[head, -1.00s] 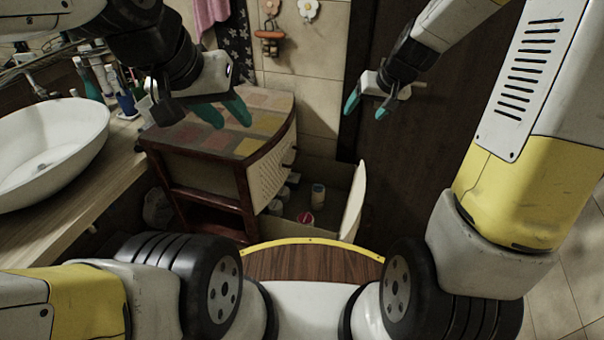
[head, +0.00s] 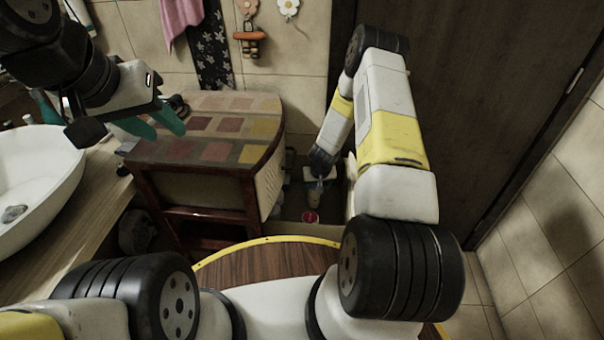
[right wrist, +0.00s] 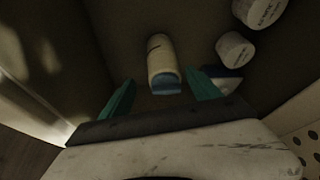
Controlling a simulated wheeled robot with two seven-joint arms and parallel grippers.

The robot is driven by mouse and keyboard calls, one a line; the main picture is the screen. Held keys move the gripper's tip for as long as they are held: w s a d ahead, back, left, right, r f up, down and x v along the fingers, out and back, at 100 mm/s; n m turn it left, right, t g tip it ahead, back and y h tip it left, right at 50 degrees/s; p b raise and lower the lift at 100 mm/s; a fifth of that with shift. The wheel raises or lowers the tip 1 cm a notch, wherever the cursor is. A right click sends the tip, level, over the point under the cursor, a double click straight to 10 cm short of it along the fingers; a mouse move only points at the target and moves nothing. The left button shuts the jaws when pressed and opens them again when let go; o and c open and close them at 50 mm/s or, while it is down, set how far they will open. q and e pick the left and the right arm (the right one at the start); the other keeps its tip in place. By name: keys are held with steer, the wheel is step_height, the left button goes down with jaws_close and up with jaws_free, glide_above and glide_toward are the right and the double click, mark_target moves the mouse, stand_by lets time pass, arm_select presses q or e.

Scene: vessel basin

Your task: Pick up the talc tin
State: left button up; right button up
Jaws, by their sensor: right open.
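A cream cylinder with a blue end, which I take to be the talc tin (right wrist: 160,55), lies ahead of my right gripper (right wrist: 160,88) in the right wrist view. It sits between the lines of the two green fingers, which are apart; I cannot tell whether they touch it. In the head view the tin (head: 314,197) shows small and partly hidden in the open drawer, below my right gripper (head: 318,178). My left gripper (head: 153,122) is open and empty above the tiled cabinet top.
White jars (right wrist: 236,48) stand to the right of the tin. A red-topped item (head: 310,216) is in the drawer near it. The wooden cabinet (head: 200,135) is left of the drawer, and a white basin (head: 45,170) is at far left. Drawer walls are close around the right gripper.

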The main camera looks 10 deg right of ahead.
steer(key=x, duration=0.6)
steer(key=shift+s+a+f, duration=0.1)
steer(key=shift+a+f, duration=0.3)
jaws_close()
steer(key=shift+r, duration=0.1)
